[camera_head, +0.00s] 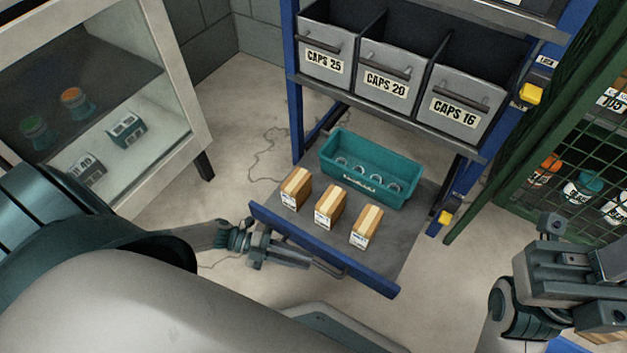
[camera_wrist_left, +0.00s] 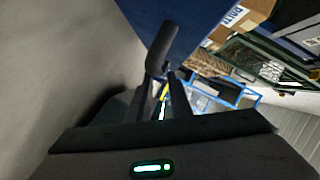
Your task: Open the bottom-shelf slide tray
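The bottom-shelf slide tray (camera_head: 403,243) is a grey deck with a blue front panel. It stands well out from the blue rack. A dark bar handle (camera_head: 328,269) runs along its front; the bar also shows in the left wrist view (camera_wrist_left: 163,47). My left gripper (camera_head: 308,262) is at the handle, its fingers closed around the bar. On the tray are three cardboard boxes (camera_head: 331,207) in a row and a teal bin (camera_head: 370,168) with several ring-shaped things behind them. My right gripper (camera_head: 598,318) is at the lower right, apart from the tray; its finger gap is unclear.
Grey bins marked CAPS (camera_head: 385,75) fill the shelf above. Yellow catches (camera_head: 445,217) sit on the right rack post. A glass-fronted cabinet (camera_head: 196,120) stands at left, and a green mesh cage (camera_head: 495,190) at right. Bare concrete floor lies in front of the tray.

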